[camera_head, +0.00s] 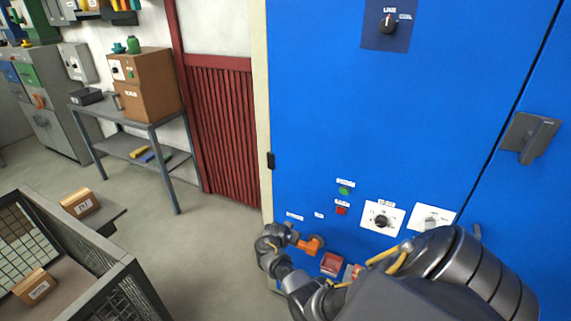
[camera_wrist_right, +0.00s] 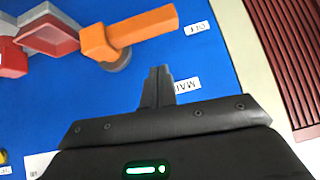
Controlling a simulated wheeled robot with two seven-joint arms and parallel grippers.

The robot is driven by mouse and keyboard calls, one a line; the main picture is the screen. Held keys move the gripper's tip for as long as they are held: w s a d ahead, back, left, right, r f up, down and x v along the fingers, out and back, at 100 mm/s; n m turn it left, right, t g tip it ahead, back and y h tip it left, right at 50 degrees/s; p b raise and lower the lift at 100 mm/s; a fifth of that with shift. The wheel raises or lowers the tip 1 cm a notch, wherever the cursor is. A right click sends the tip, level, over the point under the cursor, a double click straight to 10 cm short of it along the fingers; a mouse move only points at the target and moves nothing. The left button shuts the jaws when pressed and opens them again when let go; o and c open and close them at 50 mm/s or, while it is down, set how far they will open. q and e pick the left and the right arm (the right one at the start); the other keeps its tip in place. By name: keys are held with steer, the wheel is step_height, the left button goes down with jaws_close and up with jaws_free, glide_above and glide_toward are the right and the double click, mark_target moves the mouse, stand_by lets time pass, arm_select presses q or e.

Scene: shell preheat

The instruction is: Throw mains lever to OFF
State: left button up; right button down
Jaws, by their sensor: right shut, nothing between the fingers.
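The orange mains lever (camera_head: 311,245) sits low on the blue cabinet, near its left edge. In the right wrist view the lever (camera_wrist_right: 140,27) lies almost level from a grey round pivot, its free end pointing to the OFF label (camera_wrist_right: 195,28). A second label (camera_wrist_right: 187,86), starting "MA", is partly hidden by my fingers. My right gripper (camera_head: 290,235) is beside the lever in the head view. In the wrist view its fingertips (camera_wrist_right: 158,75) are together and empty, with a gap of blue panel between them and the lever. My left gripper is not in view.
A red block (camera_head: 331,264) is right of the lever, with green and red buttons (camera_head: 343,190) above. Two white-plated dials (camera_head: 382,219) are farther right. A dark red shutter (camera_head: 222,130) stands left of the cabinet. A mesh cart (camera_head: 118,275) is at lower left; floor between is clear.

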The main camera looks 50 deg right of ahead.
steer(key=v, duration=0.7)
steer(key=shift+a, duration=0.2)
steer(key=shift+w+r, duration=0.15)
steer(key=shift+w, duration=0.05)
steer(key=w+a+f+n+t+y, duration=0.1)
steer(key=w+a+f+n+t, duration=0.25)
steer(key=a+f+n, duration=0.4)
steer(key=s+a+f+n+y+b, duration=0.1)
steer(key=s+a+f+n+y, duration=0.25)
steer(key=f, duration=0.55)
steer(key=s+a+f+n+b, duration=0.2)
steer(key=s+a+f, duration=0.3)
steer(key=f, duration=0.4)
steer(key=s+a+f+n+g+y+b, duration=0.1)
steer(key=s+a+f+n, duration=0.15)
steer(key=s+f, duration=0.5)
steer(key=s+a+f+n+g+y+b, duration=0.1)
steer(key=s+a+f+y, duration=0.2)
steer(key=s, duration=0.7)
steer(key=s+a+f+g, duration=0.1)
steer(key=s+f+g, duration=0.1)
steer(key=s, duration=0.9)
steer(key=s+a+f+g+b, duration=0.1)
steer(key=s+f, duration=0.4)
steer(key=s, duration=0.7)
steer(key=shift+s+a+n+g+b, duration=0.25)
steer(key=shift+n+g+b, duration=0.05)
steer(key=shift+n+g, duration=0.15)
